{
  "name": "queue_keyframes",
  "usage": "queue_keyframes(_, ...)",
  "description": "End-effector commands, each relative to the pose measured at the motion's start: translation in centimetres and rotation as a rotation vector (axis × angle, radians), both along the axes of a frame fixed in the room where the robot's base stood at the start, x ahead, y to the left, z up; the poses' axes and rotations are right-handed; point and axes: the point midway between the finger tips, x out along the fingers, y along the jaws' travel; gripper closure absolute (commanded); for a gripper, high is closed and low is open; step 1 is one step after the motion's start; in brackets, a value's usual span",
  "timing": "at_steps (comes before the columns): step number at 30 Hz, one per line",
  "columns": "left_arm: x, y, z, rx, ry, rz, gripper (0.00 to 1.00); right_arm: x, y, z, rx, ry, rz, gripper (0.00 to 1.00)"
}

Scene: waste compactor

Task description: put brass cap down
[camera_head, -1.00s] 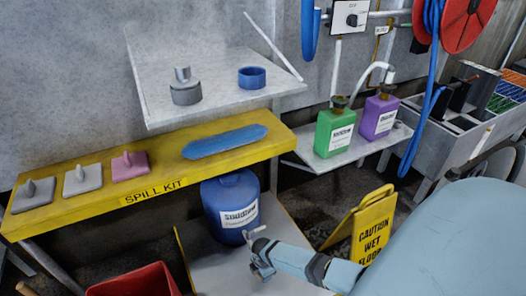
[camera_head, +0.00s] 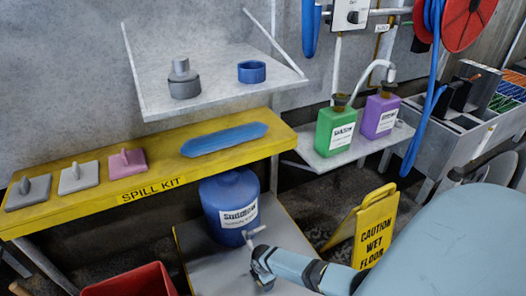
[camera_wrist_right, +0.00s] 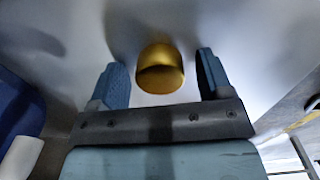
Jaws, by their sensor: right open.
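The brass cap (camera_wrist_right: 160,72) rests on a pale grey metal surface in the right wrist view. My right gripper (camera_wrist_right: 162,62) is open, with one finger on each side of the cap and a visible gap on both sides. In the head view the right gripper (camera_head: 262,268) is low over the grey stand (camera_head: 205,268), just in front of the blue drum (camera_head: 232,200). I cannot make out the cap in the head view. My left gripper is not in view.
The drum's pale spout (camera_head: 257,231) is close to my right gripper. A yellow wet-floor sign (camera_head: 372,230) stands to the right. The yellow spill kit shelf (camera_head: 160,185) is above, and a red bin (camera_head: 130,282) is at lower left.

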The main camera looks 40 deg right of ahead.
Motion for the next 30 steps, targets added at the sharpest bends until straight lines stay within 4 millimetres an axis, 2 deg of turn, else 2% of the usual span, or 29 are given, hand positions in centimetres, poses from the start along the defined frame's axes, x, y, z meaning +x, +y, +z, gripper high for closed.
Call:
queue_keyframes(5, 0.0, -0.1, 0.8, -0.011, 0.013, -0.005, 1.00, 0.0, 0.0, 1.4, 0.000, -0.001, 0.001, 0.27)
queue_keyframes(8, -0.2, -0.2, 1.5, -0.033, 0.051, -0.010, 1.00, 0.0, -0.1, 3.3, 0.000, -0.002, 0.001, 0.27)
queue_keyframes(11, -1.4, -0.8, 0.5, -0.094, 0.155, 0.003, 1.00, 0.0, -0.1, 5.6, 0.000, -0.002, 0.000, 0.27)
queue_keyframes(15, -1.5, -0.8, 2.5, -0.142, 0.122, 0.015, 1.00, 0.0, -0.1, 8.6, -0.001, -0.002, 0.002, 0.27)
queue_keyframes(19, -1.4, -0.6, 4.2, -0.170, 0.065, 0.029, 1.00, 0.0, 0.0, 10.7, -0.001, -0.001, 0.001, 0.27)
queue_keyframes(24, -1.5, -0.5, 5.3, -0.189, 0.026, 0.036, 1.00, 0.0, 0.0, 12.1, 0.000, -0.001, 0.001, 0.27)
queue_keyframes(30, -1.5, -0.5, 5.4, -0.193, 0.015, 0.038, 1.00, 0.0, 0.0, 12.3, 0.000, 0.000, 0.000, 0.27)
